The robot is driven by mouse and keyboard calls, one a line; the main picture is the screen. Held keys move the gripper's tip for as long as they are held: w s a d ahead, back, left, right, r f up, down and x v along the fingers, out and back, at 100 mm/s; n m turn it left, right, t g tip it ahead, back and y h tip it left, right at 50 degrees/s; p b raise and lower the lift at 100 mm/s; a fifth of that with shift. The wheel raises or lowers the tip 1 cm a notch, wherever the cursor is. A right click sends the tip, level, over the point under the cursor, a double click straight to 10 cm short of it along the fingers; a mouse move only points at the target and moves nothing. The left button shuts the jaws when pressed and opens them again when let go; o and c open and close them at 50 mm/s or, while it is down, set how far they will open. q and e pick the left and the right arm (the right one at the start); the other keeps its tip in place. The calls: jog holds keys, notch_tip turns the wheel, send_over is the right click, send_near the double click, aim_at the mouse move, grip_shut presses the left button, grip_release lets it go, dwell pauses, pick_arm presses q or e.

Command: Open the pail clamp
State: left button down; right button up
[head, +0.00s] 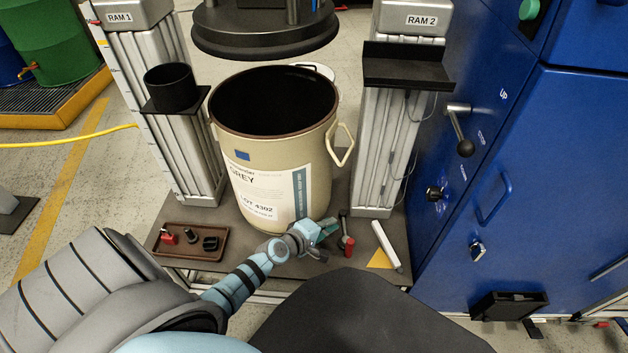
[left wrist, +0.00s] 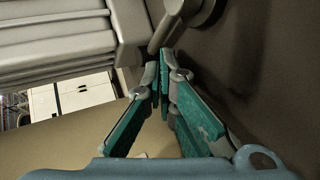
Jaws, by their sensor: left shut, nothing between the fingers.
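The beige pail (head: 245,175) stands upright and open-topped on the dark base plate between the two ram columns. A small clamp with a dark upright stem and a red handle (head: 348,246) stands at its front right foot. My left gripper (head: 328,229) is just left of the clamp, low in front of the pail. Its teal fingers (left wrist: 162,75) are shut with nothing between them. In the left wrist view a grey metal rod (left wrist: 166,32) lies just beyond the fingertips; I cannot tell whether they touch. My right gripper is not in view.
A brown tray (head: 183,252) with small parts lies left of the gripper. A white tube (head: 386,244) lies to the right of the clamp. The RAM 2 column (head: 383,150) and blue cabinet (head: 545,170) bound the right side. A black follower plate (head: 265,38) hangs above the pail.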

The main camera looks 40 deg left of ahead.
pick_arm(q)
jog(key=v, duration=1)
jog(key=shift+s+r, duration=0.25)
jog(key=shift+s, duration=0.05)
